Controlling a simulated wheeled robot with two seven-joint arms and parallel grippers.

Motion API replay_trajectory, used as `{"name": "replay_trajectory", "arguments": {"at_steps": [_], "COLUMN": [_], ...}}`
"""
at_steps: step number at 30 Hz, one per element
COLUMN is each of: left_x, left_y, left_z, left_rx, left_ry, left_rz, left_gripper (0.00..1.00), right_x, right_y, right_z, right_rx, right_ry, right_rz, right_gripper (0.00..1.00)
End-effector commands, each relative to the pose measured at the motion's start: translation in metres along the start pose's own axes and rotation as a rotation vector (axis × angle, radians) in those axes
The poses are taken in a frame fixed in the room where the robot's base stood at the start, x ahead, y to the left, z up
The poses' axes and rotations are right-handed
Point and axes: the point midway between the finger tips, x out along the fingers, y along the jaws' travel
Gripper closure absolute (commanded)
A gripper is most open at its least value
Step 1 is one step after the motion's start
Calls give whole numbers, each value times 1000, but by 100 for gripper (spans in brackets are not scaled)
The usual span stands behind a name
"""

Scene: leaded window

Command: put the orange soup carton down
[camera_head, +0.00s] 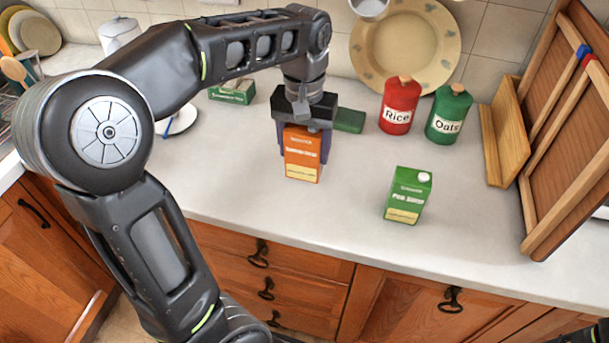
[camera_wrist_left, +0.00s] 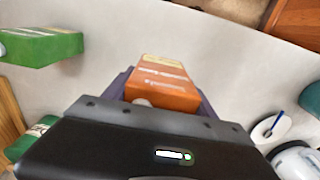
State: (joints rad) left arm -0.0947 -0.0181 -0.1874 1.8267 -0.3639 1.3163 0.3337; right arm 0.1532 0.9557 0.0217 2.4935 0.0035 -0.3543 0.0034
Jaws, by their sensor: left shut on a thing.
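The orange soup carton (camera_head: 302,156) is upright at the middle of the counter in the head view. My left gripper (camera_head: 305,140) comes down on it from above and is shut on its upper part, with a finger on each side. The carton's base looks at or very near the counter top; I cannot tell if it touches. In the left wrist view the carton (camera_wrist_left: 162,82) shows between the dark fingers of my left gripper (camera_wrist_left: 160,95). My right gripper is not in view; only a dark bit of arm shows at the bottom right corner.
A green soup carton (camera_head: 408,195) stands to the right on the counter (camera_head: 250,185). Behind are a red rice canister (camera_head: 399,106), a green oats canister (camera_head: 448,114), a green block (camera_head: 349,120) and a plate (camera_head: 405,45). Wooden boards (camera_head: 505,130) lean at right. The front middle is clear.

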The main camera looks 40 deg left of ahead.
Motion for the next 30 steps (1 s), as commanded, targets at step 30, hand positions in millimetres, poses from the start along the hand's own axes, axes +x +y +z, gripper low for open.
{"name": "replay_trajectory", "arguments": {"at_steps": [30], "left_x": [66], "left_y": [0], "left_z": [0], "left_rx": [0], "left_ry": [1], "left_rz": [1], "left_gripper": [82], "right_x": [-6], "right_y": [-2], "right_z": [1], "right_rx": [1], "right_ry": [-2], "right_rz": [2], "right_gripper": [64]}}
